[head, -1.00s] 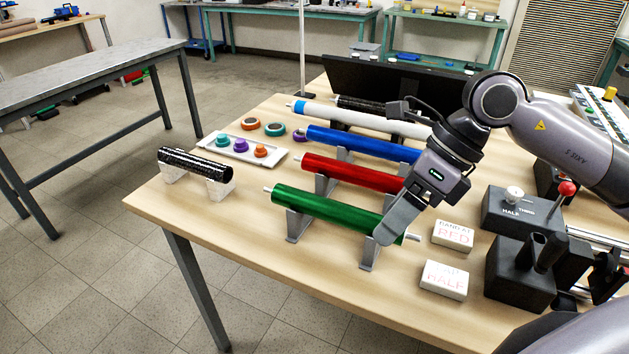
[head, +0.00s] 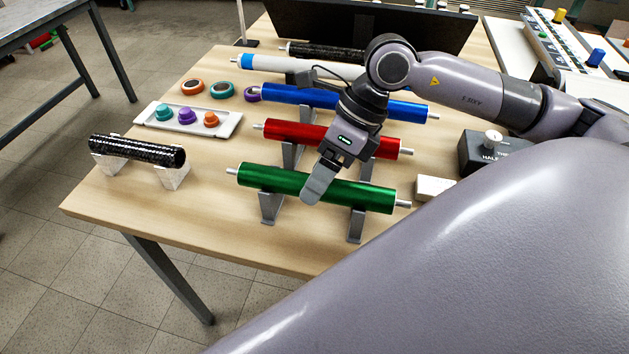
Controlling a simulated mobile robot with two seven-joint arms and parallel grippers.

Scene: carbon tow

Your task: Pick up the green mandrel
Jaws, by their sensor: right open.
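The green mandrel (head: 271,179) lies level across two grey stands, with bare metal shaft ends at its left and right. My right gripper (head: 319,186) is over the middle of the green mandrel, pointing down. It is open. Its near finger hides a short stretch of the mandrel's middle; the far finger is hidden, so I cannot tell whether the fingers touch the mandrel. My left gripper is not in view.
A red mandrel (head: 290,132) and a blue mandrel (head: 290,96) lie close behind, with a white one (head: 279,67) farther back. A black woven tube (head: 135,150) rests on white blocks at left. A white tray (head: 223,131) holds small coloured parts.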

